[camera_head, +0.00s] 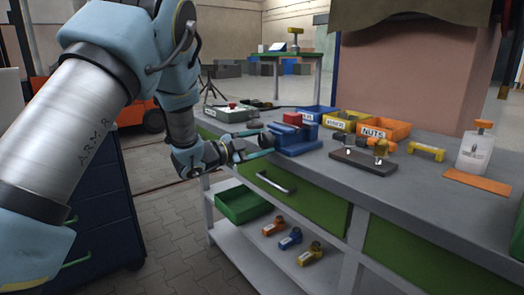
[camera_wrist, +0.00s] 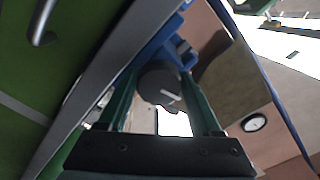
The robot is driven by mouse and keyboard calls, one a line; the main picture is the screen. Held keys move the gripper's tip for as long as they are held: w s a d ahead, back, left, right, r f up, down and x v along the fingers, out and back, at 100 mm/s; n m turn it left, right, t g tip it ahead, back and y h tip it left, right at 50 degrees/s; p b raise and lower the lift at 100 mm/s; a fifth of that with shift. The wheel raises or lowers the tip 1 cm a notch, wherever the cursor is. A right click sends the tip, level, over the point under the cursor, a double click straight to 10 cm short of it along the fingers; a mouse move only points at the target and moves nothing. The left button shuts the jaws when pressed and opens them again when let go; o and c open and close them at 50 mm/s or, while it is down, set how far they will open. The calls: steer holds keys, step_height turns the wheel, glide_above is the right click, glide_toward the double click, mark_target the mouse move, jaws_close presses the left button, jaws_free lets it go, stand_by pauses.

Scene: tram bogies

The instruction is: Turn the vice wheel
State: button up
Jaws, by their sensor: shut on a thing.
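The blue vice (camera_head: 294,142) stands at the front edge of the grey workbench, with a red piece at its top. Its round dark grey wheel (camera_wrist: 158,82) shows in the wrist view, facing my gripper, with a short pale mark on it. My gripper (camera_head: 262,145) reaches in level from the left of the vice. In the wrist view its two green fingers (camera_wrist: 161,88) lie on either side of the wheel and are shut on it. In the head view the wheel is mostly hidden by the fingers.
The workbench (camera_head: 440,192) also bears an orange nuts bin (camera_head: 384,127), a yellow bin (camera_head: 345,119), a dark block with brass fittings (camera_head: 362,161) and a white bottle (camera_head: 474,150). A drawer handle (camera_head: 275,184) sticks out below the vice. A green crate (camera_head: 242,204) sits on the lower shelf.

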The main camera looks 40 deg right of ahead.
stand_by(0.3)
steer(key=o, duration=1.4)
steer(key=a, duration=0.3)
steer(key=a+b, duration=0.1)
steer(key=a, duration=0.3)
steer(key=a+b, duration=0.1)
steer(key=a, duration=0.2)
steer(key=shift+w+a, duration=0.3)
steer(key=shift+a, duration=0.1)
